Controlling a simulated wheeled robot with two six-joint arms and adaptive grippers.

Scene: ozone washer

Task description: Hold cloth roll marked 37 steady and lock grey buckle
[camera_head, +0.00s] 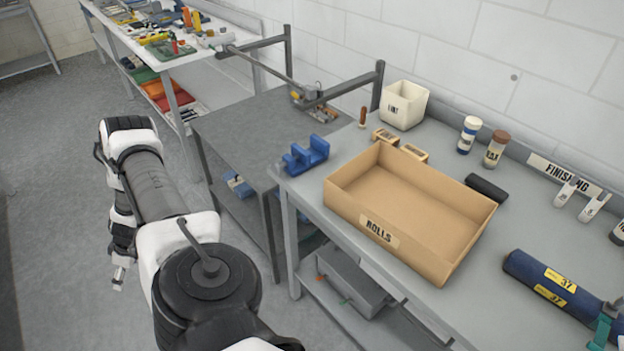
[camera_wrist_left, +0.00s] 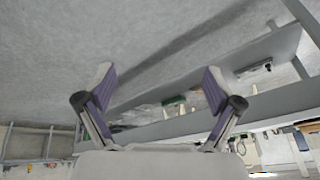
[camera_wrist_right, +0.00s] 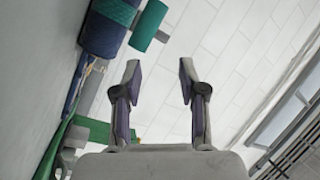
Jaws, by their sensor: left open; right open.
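The blue cloth roll marked 37 (camera_head: 555,284) lies on the grey bench at the right edge of the head view, with yellow labels. A green strap piece (camera_head: 602,331) and a small grey part (camera_head: 612,309) show at its right end; I cannot tell whether the grey part is the buckle or how it sits. My left gripper (camera_head: 118,278) hangs low over the floor, far from the roll; it is open and empty in the left wrist view (camera_wrist_left: 158,85). My right gripper (camera_wrist_right: 160,75) is open and empty; a blue roll (camera_wrist_right: 105,30) and a green roll (camera_wrist_right: 148,25) are beyond it.
A cardboard tray labelled ROLLS (camera_head: 455,268) stands empty on the bench, left of the roll. Bare bench top lies between tray and roll.

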